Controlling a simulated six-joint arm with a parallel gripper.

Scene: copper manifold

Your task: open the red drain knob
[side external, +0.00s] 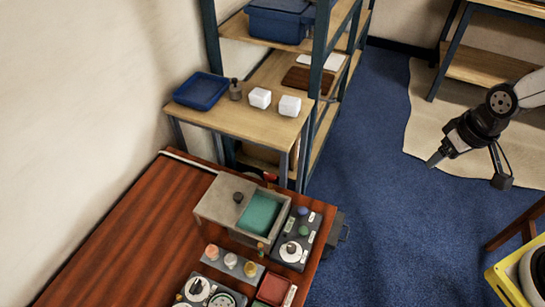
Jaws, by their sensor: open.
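My gripper (436,160) hangs in the air at the right, above the blue carpet and the edge of a beige rug. It is open and empty, pointing down and left, well apart from the wooden bench. I cannot make out a copper manifold or a red drain knob for certain. A small red thing (270,177) shows just beyond the bench's far edge, under the small side table. It is too small and too hidden to identify.
The red-brown bench (125,220) holds a grey box with a green inside (262,212), a panel with buttons (290,251) and a red tray (273,289). A side table (235,118) holds a blue tray (201,91) and white blocks. Carpet (375,200) lies clear between bench and gripper.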

